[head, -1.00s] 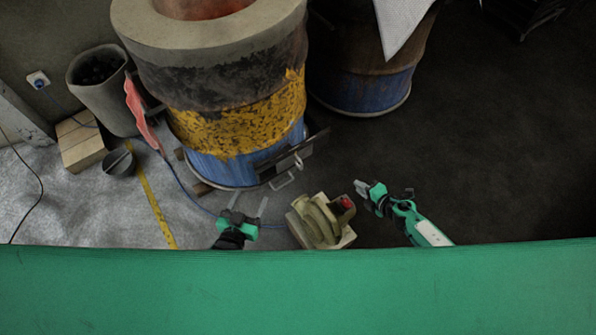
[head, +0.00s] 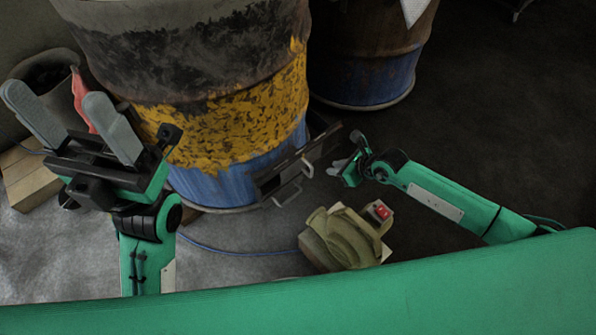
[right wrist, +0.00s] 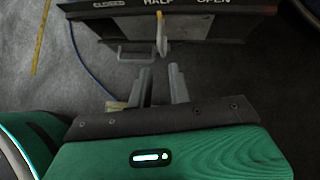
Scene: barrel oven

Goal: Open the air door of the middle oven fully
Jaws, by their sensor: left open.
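The middle oven (head: 230,110) is a barrel painted yellow and blue. Its air door (head: 290,175) is the dark box low on its front right, with a metal handle (head: 288,192). In the right wrist view the air door's plate (right wrist: 190,8) reads CLOSED, HALF and OPEN. A yellow-tipped pointer (right wrist: 160,35) shows below HALF, and the handle (right wrist: 130,60) hangs to its left. My right gripper (head: 338,167) is open and empty just right of the air door, its fingers (right wrist: 161,80) apart below the pointer. My left gripper (head: 53,97) is open and empty, raised at the left.
Another barrel (head: 365,65) stands behind at the right. A wooden block (head: 30,178) lies at the left. The dark floor at the right is clear.

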